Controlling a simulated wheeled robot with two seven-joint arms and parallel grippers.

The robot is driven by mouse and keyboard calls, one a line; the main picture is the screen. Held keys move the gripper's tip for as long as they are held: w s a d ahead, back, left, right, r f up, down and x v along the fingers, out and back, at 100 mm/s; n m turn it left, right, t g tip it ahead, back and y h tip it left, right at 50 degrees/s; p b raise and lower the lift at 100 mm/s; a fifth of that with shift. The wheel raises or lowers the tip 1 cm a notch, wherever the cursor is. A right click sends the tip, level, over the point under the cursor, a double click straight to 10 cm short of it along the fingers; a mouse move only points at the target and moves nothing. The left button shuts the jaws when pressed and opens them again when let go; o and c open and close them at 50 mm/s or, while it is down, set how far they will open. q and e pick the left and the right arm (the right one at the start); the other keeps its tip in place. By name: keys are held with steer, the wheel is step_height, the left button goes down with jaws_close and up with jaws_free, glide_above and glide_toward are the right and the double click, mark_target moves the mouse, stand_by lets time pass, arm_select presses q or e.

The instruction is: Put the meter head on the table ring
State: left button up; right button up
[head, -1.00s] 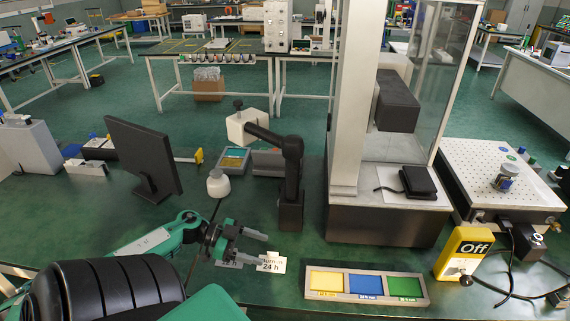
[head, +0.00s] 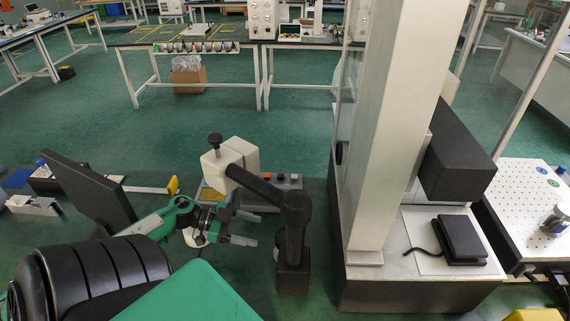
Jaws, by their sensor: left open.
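A small white rounded piece (head: 195,238), which may be the meter head, shows partly behind my left gripper. The gripper hides much of it, and I cannot tell whether they touch. My left gripper (head: 248,228) is open, its two fingers pointing right toward the base of a black jointed stand. Nothing shows between the fingers. I cannot identify the table ring for certain; a blue disc (head: 540,170) and a green disc (head: 553,183) lie flat on the perforated white board (head: 518,210) at the right. My right gripper is not in view.
The black jointed stand (head: 293,245) with a white block (head: 229,158) rises just right of my left gripper. A black monitor (head: 88,190) is at the left. A black pad (head: 462,240) lies on the base.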

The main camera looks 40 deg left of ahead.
mark_target(276, 235)
arm_select(q)
steer(key=x, duration=0.6)
steer(key=shift+w+d+p, duration=0.25)
steer(key=shift+d+p, duration=0.1)
steer(key=shift+p, duration=0.05)
steer(key=shift+w+d+f, duration=0.2)
steer(key=shift+w+d, duration=0.25)
steer(key=shift+d, duration=0.1)
steer(key=p+x, duration=0.1)
steer(key=x, duration=0.2)
steer(key=shift+w, duration=0.2)
steer(key=shift+w+d+f, duration=0.25)
steer(key=shift+d+f, duration=0.05)
steer(key=shift+d, duration=0.15)
steer(key=c, duration=1.2)
steer(key=shift+a+r, duration=0.1)
